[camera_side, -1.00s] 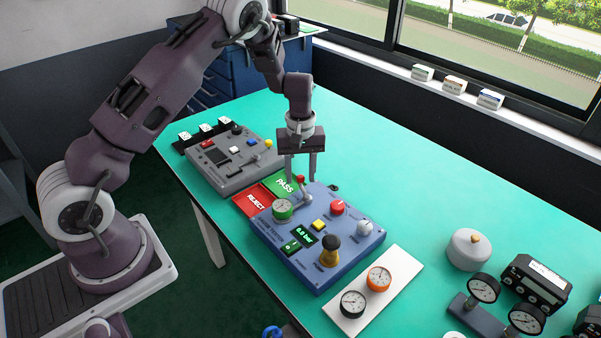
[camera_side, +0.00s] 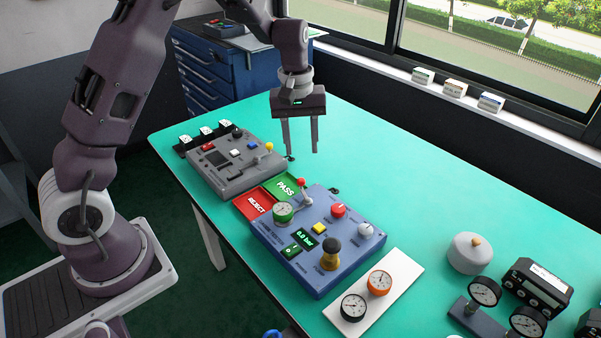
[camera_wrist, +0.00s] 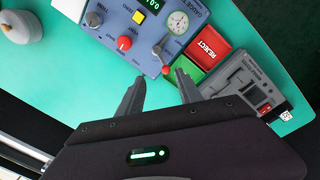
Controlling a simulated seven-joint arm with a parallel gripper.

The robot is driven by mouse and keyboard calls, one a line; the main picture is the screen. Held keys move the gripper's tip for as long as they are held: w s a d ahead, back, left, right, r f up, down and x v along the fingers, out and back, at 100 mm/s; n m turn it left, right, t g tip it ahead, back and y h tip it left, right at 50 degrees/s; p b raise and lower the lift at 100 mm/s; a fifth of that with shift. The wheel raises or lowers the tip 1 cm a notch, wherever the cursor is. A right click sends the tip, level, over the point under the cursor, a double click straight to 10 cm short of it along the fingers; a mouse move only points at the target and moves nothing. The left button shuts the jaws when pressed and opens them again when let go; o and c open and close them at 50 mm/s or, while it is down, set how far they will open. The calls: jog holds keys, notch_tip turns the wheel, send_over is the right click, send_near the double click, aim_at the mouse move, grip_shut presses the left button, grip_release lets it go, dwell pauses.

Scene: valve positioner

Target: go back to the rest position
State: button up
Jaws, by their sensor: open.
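My gripper (camera_side: 301,150) is open and empty. It hangs in the air above the table, up and behind the blue tester box (camera_side: 318,265). In the wrist view my gripper's two fingers (camera_wrist: 158,85) are apart with nothing between them. The blue tester box also shows in the wrist view (camera_wrist: 148,48), with its red-tipped lever (camera_wrist: 160,52) near the fingers. In the side view the lever (camera_side: 303,190) stands clear of the fingers. A green-rimmed gauge (camera_side: 283,212) sits on the box, and its display reads 0.0 bar.
A green PASS tray (camera_side: 285,187) and a red REJECT tray (camera_side: 258,203) lie between the tester and a grey box (camera_side: 232,172). A white plate (camera_side: 381,296) bears two gauges. A round grey pot (camera_side: 470,254) and black devices (camera_side: 537,288) stand at right. The table's back middle is clear.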

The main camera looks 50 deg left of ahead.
jog(key=s+d+r+m+t, duration=0.25)
jog(key=s+d+r, duration=0.25)
jog(key=s+r, duration=0.5)
jog(key=s+d+r+m+t, duration=0.1)
jog(key=s+m, duration=0.3)
jog(key=s, duration=0.5)
jog(key=s+d+r+m+t, duration=0.1)
jog(key=s+d+r+m, duration=0.1)
jog(key=s, duration=0.7)
notch_tip(320, 180, up, 3)
jog(key=shift+d+f+m, duration=0.2)
jog(key=shift+m, duration=0.65)
jog(key=shift+s+t, duration=0.1)
jog(key=shift+t, duration=0.15)
